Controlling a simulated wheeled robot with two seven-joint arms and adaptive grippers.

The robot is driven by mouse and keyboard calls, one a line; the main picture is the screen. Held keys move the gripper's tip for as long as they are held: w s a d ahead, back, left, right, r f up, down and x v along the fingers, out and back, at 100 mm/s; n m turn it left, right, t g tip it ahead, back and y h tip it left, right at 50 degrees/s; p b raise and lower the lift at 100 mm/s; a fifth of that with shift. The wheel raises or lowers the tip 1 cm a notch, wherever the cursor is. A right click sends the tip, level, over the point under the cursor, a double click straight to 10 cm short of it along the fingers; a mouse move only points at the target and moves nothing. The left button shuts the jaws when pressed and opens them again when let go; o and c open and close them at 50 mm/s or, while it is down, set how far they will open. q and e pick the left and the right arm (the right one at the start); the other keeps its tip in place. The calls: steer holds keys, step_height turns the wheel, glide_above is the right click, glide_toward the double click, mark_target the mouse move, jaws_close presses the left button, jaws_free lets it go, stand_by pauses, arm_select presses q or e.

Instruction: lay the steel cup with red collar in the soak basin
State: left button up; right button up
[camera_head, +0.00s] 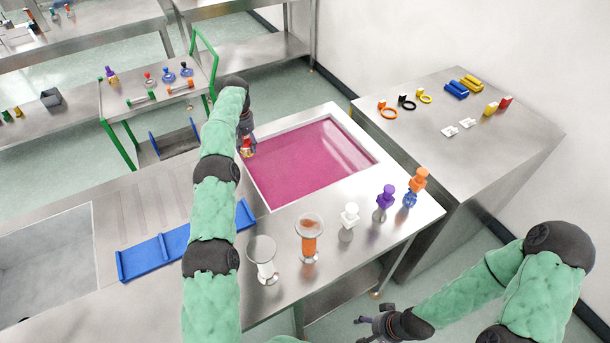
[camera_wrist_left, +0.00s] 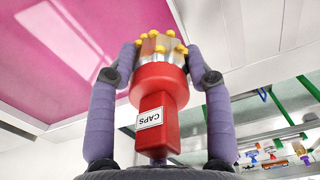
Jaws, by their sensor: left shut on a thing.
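The steel cup with red collar (camera_wrist_left: 158,80) is held between the two fingers of my left gripper (camera_wrist_left: 160,65) in the left wrist view. It has a red handle block labelled CAPS, a red collar and a metallic cup with several yellow knobs. In the head view the cup (camera_head: 246,152) shows small at the left edge of the magenta basin, below my left gripper (camera_head: 246,140). The soak basin (camera_head: 310,160), filled with magenta liquid, also shows in the left wrist view (camera_wrist_left: 60,45). My right gripper (camera_head: 380,322) is low at the front right, away from the bench; its finger opening is unclear.
Blue rack (camera_head: 185,240) lies left of the basin, beside an empty grey sink (camera_head: 45,260). Clear, orange, white, purple and orange-blue items stand along the bench's front and right edge. A side table (camera_head: 470,160) holds rings and blocks. A green-framed cart (camera_head: 155,105) stands behind.

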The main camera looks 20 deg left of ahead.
arm_select(q)
steer(key=s+d+b, duration=0.1)
steer(key=s+d, duration=0.4)
steer(key=d, duration=0.4)
steer(key=s+d+b, duration=0.1)
steer(key=s+d, duration=0.3)
steer(key=d, duration=0.6)
steer(key=shift+m, duration=0.4)
steer(key=w+a+f, duration=0.2)
steer(key=w+f, duration=0.1)
steer(key=w, duration=0.1)
steer(key=w+a+f+b, duration=0.1)
steer(key=w+f, duration=0.2)
steer(key=w, duration=0.1)
steer(key=w+a+f+b, duration=0.1)
steer(key=w+a+f, duration=0.1)
steer(key=w+f, duration=0.1)
steer(key=shift+w+a, duration=0.35)
steer(key=shift+w, duration=0.1)
steer(key=shift+w+a+f+b, duration=0.15)
steer(key=shift+w+f+b, duration=0.2)
steer(key=shift+f, duration=0.35)
steer(key=shift+f+b, duration=0.45)
steer(key=shift+f, duration=0.75)
